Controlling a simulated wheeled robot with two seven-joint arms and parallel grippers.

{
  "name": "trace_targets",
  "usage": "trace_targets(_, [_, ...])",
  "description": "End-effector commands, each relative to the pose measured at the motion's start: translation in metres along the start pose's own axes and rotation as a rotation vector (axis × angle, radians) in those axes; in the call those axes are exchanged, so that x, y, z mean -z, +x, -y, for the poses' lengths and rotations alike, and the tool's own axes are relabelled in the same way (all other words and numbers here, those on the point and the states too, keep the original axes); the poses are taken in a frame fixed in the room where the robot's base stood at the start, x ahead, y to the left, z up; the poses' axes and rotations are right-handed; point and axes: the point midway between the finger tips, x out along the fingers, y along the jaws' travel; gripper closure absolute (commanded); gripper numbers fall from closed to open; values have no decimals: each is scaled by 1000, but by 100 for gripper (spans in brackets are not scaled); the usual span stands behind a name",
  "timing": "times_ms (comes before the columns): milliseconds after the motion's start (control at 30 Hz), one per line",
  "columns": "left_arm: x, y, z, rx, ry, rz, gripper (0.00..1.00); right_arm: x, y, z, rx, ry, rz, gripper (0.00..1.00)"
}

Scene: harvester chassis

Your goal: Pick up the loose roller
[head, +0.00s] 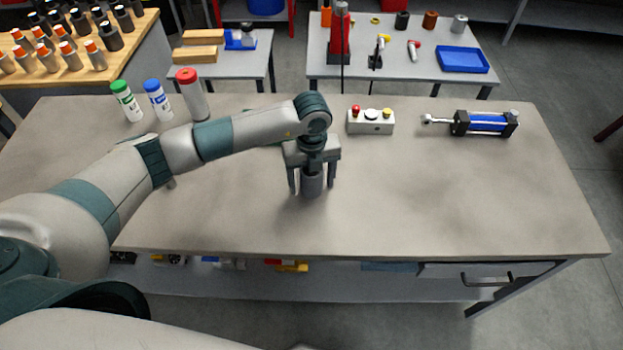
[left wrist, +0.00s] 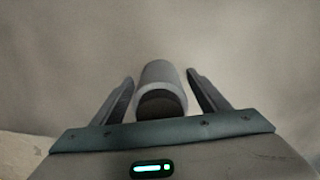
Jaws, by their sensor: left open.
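The loose roller (head: 312,186) is a short grey cylinder standing upright on the workbench (head: 450,200). My left gripper (head: 312,189) points down over it, with one finger on each side of the roller. In the left wrist view the roller (left wrist: 160,90) lies between the two open fingers (left wrist: 160,92), with a visible gap on both sides. The roller's upper part is partly hidden by the gripper in the head view. My right gripper is not in view.
Three capped bottles, green (head: 126,101), blue (head: 157,100) and red (head: 191,94), stand at the back left. A control box (head: 371,121) and a blue cylinder actuator (head: 485,123) are at the back right. The bench's front right is clear.

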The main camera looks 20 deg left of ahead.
Motion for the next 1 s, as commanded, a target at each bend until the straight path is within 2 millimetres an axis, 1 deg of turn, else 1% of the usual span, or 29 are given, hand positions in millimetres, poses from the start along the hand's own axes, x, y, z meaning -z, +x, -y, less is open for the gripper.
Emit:
trace_targets(133, [0, 0, 0, 0, 0, 0, 32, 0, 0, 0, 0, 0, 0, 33])
trace_targets(167, [0, 0, 0, 0, 0, 0, 34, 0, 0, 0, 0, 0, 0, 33])
trace_targets(200, [0, 0, 0, 0, 0, 0, 44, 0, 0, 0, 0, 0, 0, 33])
trace_targets(267, [0, 0, 0, 0, 0, 0, 58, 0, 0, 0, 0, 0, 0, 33])
trace_targets(300, [0, 0, 0, 0, 0, 0, 68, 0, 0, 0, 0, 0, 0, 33])
trace_targets(367, [0, 0, 0, 0, 0, 0, 82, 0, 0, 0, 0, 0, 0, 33])
trace_targets(400, [0, 0, 0, 0, 0, 0, 91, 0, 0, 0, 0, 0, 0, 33])
trace_targets(767, [-1, -4, 1, 2, 0, 1, 92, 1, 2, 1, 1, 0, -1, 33])
trace_targets(867, [-1, -8, 1, 2, -1, 2, 92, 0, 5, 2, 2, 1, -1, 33])
trace_targets(1000, [-2, -20, 1, 4, -1, 4, 92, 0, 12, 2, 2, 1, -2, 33])
